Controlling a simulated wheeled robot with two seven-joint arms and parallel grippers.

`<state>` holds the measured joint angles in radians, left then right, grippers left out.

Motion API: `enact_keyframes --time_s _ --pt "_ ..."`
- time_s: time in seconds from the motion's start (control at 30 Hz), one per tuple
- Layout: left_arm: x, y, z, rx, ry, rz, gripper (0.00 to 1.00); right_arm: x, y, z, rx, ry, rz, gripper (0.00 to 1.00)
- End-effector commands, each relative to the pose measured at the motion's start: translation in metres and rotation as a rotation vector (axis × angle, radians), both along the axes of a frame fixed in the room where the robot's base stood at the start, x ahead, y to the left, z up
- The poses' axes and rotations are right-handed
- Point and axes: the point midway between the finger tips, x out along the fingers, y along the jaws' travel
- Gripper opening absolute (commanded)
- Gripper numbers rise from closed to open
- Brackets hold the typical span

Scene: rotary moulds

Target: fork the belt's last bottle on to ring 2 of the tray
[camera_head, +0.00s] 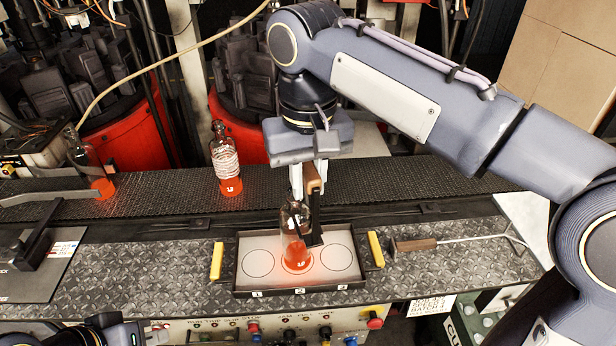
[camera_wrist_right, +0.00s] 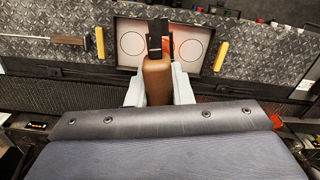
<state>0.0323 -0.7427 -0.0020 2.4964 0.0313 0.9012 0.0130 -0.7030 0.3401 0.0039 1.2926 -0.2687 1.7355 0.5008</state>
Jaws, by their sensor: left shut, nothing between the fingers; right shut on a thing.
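A clear bottle with a glowing orange base (camera_head: 296,252) stands roughly upright over ring 2, the middle ring of the tray (camera_head: 262,293). I cannot tell whether it touches the tray floor. My right gripper (camera_head: 309,185) is shut on the brown handle of a fork (camera_head: 315,183), above the bottle. The fork's dark head (camera_head: 315,236) is at the bottle's right side; the grip on the neck is partly hidden. In the right wrist view the handle (camera_wrist_right: 157,82) hides most of the bottle. My left gripper (camera_head: 150,333) is shut and empty, partly cut off at the bottom left.
Rings 1 (camera_head: 258,263) and 3 (camera_head: 337,258) are empty. On the belt (camera_head: 340,180) stand a patterned bottle (camera_head: 226,165) and another glowing bottle (camera_head: 100,180) at the left between metal bars. A wooden-handled tool (camera_head: 417,244) lies right of the tray. Yellow handles (camera_head: 375,249) flank the tray.

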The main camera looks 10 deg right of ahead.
Motion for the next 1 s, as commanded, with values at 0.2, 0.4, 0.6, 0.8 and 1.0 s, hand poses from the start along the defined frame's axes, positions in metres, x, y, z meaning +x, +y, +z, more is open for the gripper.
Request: enact_keyframes --time_s 0.2,0.4,0.6,0.8,1.0 --pt "0.000 0.000 0.022 0.000 0.000 0.000 0.00 0.000 0.000 0.020 0.000 -0.001 0.000 0.00" --pt "0.000 0.000 0.038 0.000 0.000 0.000 0.00 0.000 0.000 0.034 0.000 -0.001 0.000 0.00" --pt "0.000 0.000 0.042 0.000 0.000 0.000 0.00 0.000 0.000 0.037 0.000 -0.001 0.000 0.00" --pt "0.000 0.000 0.041 0.000 0.000 0.000 0.00 0.000 0.000 0.036 0.000 -0.001 0.000 0.00" --pt "0.000 0.000 0.041 0.000 0.000 0.000 0.00 0.000 0.000 0.036 0.000 -0.001 0.000 0.00"
